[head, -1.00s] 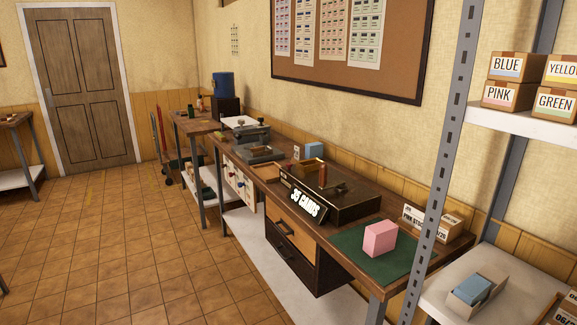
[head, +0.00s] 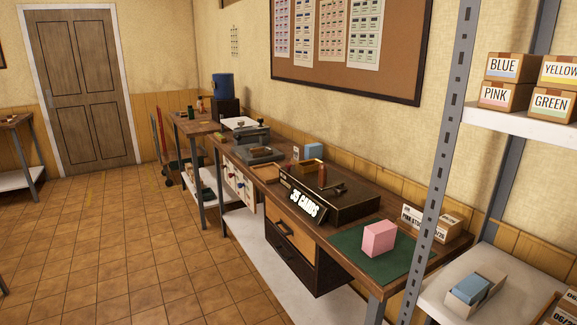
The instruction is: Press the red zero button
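No red zero button can be made out from here. A grey press-like device (head: 258,145) sits farther along the bench. Neither of my grippers is in view.
A pink block (head: 379,239) stands on a green mat (head: 350,243) at the bench's near end. A shelf's grey post (head: 440,150) rises at right, with labelled boxes (head: 508,95) and a blue block (head: 470,289) in a holder. Tiled floor (head: 130,245) at left is clear.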

